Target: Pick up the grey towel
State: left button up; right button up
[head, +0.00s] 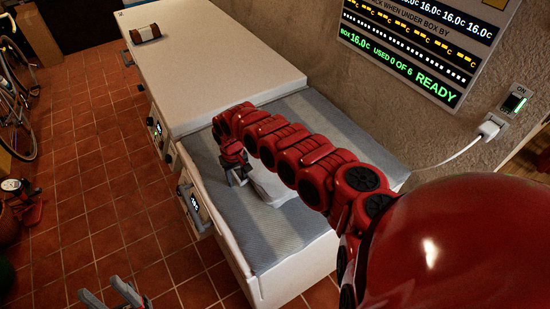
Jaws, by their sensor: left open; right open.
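A grey cloth with paler bands, which looks like the grey towel (282,226), lies spread flat over the top of the nearer white cabinet (290,273). My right arm reaches across it from the right and hides part of it. My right gripper (238,178) is open, pointing down over the cloth's left part, close to its surface; I cannot tell whether it touches. A pale, smooth-edged thing (268,186) shows beside the gripper, partly hidden by my arm. My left gripper (112,295) is open and empty at the bottom left, over the tiled floor, away from the cloth.
A white chest (215,65) adjoins behind, with a brown and white roll-like thing (146,33) on it. A display board (420,40) and a socket with a plugged-in cable (492,128) are on the wall. A bicycle (15,115) stands at the left. The tiled floor between is clear.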

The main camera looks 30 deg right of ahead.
jog(key=shift+c, duration=0.2)
grip_shut()
dwell(1.1)
